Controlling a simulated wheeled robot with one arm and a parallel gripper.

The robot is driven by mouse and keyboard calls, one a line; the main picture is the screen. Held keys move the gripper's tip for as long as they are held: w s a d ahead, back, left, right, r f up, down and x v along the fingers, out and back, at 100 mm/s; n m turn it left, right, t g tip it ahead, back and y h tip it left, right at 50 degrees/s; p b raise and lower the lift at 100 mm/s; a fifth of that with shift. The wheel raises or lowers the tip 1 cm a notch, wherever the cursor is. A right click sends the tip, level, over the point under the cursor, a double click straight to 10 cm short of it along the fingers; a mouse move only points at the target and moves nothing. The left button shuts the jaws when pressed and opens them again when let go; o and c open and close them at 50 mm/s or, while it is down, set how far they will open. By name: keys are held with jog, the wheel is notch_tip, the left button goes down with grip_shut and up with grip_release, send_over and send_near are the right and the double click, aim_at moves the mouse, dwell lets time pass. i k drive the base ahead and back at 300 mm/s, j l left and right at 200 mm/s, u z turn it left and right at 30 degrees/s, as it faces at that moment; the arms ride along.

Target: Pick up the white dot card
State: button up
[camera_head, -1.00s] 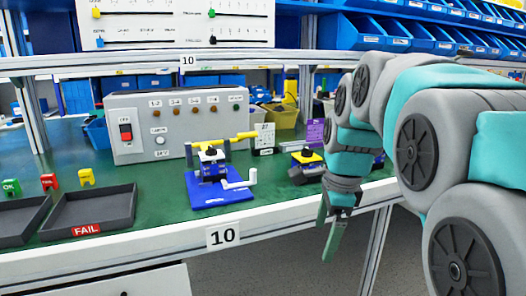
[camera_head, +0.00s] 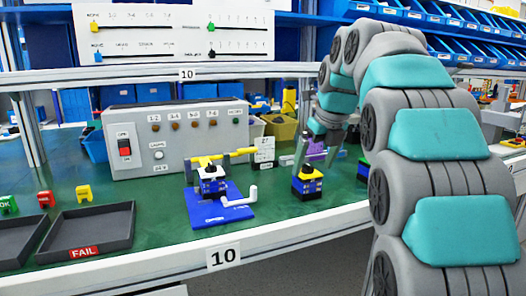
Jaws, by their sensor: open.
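A small white card (camera_head: 264,149) with dark marks stands upright on the green bench, behind and right of the blue fixture. I cannot make out a dot on it. A purple card (camera_head: 316,149) stands to its right. My gripper (camera_head: 315,158) is open, pointing down over the bench to the right of the white card. Its fingers overlap the purple card in the picture. The gripper is apart from the white card. I cannot tell whether it touches the purple one.
A blue fixture (camera_head: 221,207) with a white crank and a yellow-topped block (camera_head: 307,183) stand in front of the cards. A grey switch box (camera_head: 178,140) is at the back left. A FAIL tray (camera_head: 88,232) is at the front left. A shelf edge (camera_head: 130,75) runs above.

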aim_at(265, 146)
jog(key=i+j, duration=0.2)
jog(key=i, duration=0.25)
jog(key=i+j, duration=0.25)
jog(key=i, duration=0.2)
